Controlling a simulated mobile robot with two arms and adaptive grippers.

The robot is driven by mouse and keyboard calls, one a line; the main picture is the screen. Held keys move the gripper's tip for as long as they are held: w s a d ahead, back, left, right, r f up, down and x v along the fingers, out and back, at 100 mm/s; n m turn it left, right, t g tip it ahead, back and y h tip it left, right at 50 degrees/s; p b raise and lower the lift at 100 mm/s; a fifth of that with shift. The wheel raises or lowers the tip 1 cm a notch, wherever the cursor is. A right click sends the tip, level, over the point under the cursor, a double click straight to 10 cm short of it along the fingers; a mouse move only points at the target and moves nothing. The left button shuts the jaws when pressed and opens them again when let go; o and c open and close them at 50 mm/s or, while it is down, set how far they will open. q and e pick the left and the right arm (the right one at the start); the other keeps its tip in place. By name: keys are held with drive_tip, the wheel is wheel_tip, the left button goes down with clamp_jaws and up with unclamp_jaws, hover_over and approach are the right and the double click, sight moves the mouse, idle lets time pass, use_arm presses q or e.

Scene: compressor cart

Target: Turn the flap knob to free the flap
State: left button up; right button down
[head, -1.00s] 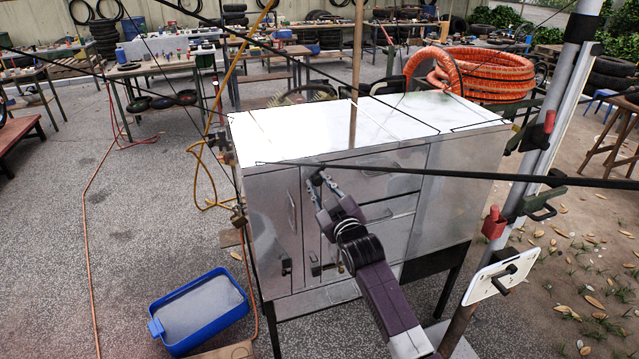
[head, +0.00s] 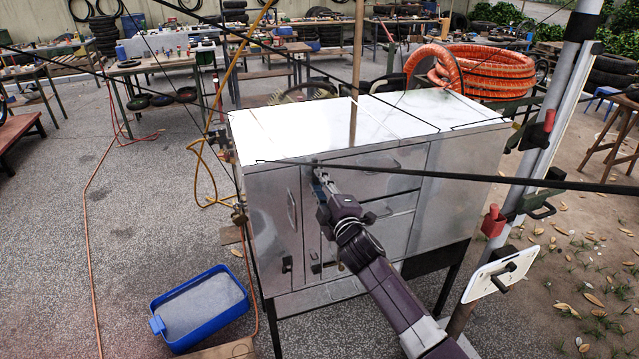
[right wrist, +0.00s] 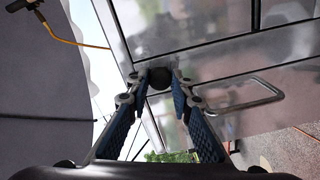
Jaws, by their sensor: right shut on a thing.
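The metal compressor cart (head: 465,175) stands in the middle of the head view, its front towards me. My right gripper (head: 318,174) reaches its upper front, near the top edge. In the right wrist view the dark, round flap knob (right wrist: 160,78) sits between the fingertips of my right gripper (right wrist: 160,86), which is shut on it. The fingers hide most of the knob in the head view. A front panel with a bar handle (right wrist: 242,100) lies beside the knob; I cannot tell whether it is the flap. My left gripper is not in view.
A blue tub (head: 200,308) stands on the floor at the cart's left. A pole with red and green clamps (head: 545,150) rises at the right. A thin dark rod (head: 470,182) crosses before the cart's front. Orange hose coils (head: 490,70) lie behind the cart.

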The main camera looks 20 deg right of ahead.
drive_tip(key=shift+n, duration=0.4)
drive_tip(key=c, duration=1.7)
unclamp_jaws()
drive_tip(key=s, duration=1.2)
drive_tip(key=shift+d, duration=0.2)
drive_tip(key=shift+f, duration=0.1)
